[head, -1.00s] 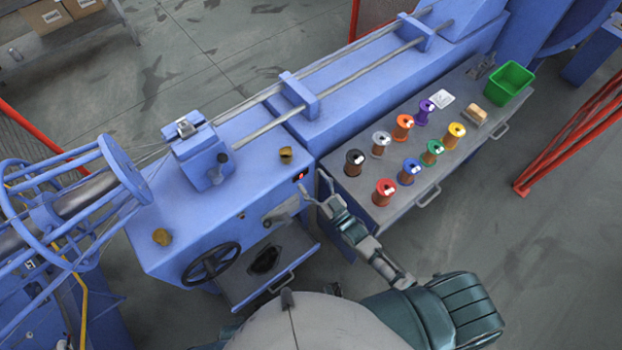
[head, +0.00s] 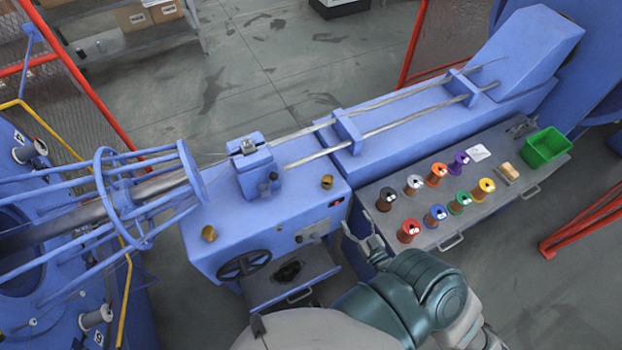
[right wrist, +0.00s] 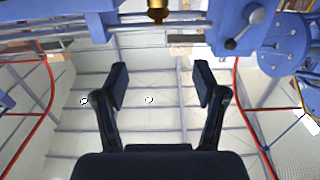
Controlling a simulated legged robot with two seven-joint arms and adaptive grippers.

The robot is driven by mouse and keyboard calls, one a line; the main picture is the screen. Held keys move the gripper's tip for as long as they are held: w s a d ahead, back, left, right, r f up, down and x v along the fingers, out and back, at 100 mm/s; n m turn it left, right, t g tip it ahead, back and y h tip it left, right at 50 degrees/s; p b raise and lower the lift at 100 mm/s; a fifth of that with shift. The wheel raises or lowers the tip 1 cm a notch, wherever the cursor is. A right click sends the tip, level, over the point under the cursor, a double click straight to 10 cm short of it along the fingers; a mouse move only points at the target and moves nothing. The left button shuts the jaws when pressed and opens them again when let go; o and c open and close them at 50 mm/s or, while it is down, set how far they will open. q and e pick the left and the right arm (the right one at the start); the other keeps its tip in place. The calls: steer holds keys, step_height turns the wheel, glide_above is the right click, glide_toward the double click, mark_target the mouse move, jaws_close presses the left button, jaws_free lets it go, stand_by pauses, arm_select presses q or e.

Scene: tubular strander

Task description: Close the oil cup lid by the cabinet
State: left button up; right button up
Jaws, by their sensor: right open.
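Two brass oil cups sit on the blue machine cabinet (head: 225,255). One oil cup (head: 327,182) is at the right of its top, near the workbench; the other oil cup (head: 208,233) is at the front left corner. Whether their lids stand open is too small to tell. My right gripper (head: 359,232) is open and empty, in front of the cabinet's right end, apart from both cups. In the right wrist view its open fingers (right wrist: 160,85) have nothing between them; a brass cup (right wrist: 157,12) shows at the top edge, beyond the fingertips. My left gripper is out of view.
A grey workbench (head: 440,232) on the right carries several coloured spools and a green bin (head: 546,147). A black handwheel (head: 243,264) and an open drawer (head: 290,290) are on the cabinet front. A clamp block (head: 255,170) stands on top.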

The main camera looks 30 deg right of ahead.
glide_toward(332, 181)
steer(key=w, duration=0.9)
steer(key=shift+d+p, duration=0.1)
steer(key=shift+p, duration=0.25)
steer(key=shift+w+d+f, duration=0.1)
steer(key=shift+w+d, duration=0.15)
steer(key=shift+w, duration=0.2)
steer(key=shift+d, duration=0.1)
